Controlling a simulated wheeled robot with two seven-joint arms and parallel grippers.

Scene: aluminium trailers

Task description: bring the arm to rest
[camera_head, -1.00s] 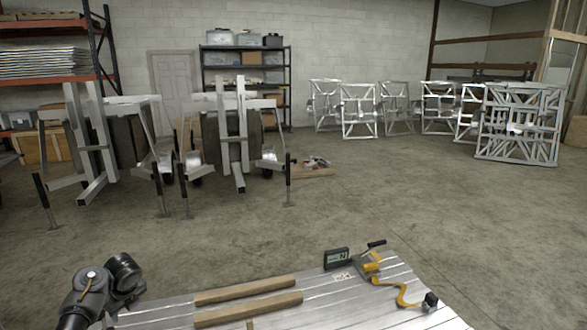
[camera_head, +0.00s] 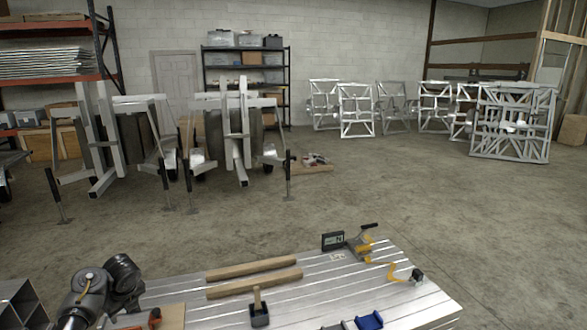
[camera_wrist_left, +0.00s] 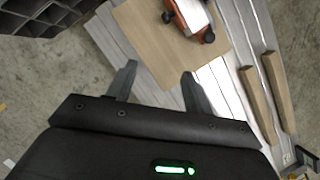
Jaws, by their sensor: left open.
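My left arm (camera_head: 92,288) comes in at the lower left of the head view, beside the left end of the aluminium-topped bench (camera_head: 325,288). Its gripper cannot be made out there. In the left wrist view the left gripper (camera_wrist_left: 158,72) has its two fingers spread with nothing between them. Beyond the fingers are a flat wooden board (camera_wrist_left: 165,35) and an orange and silver tool (camera_wrist_left: 189,14) on it. My right arm and gripper are in neither view.
On the bench are two wooden battens (camera_head: 255,283), a mallet (camera_head: 259,311), a blue item (camera_head: 369,320), a digital display (camera_head: 333,241) and a yellow-handled tool (camera_head: 362,243). A grey compartmented crate (camera_head: 18,303) is at the left. Open floor lies beyond, before trailer frames (camera_head: 235,135).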

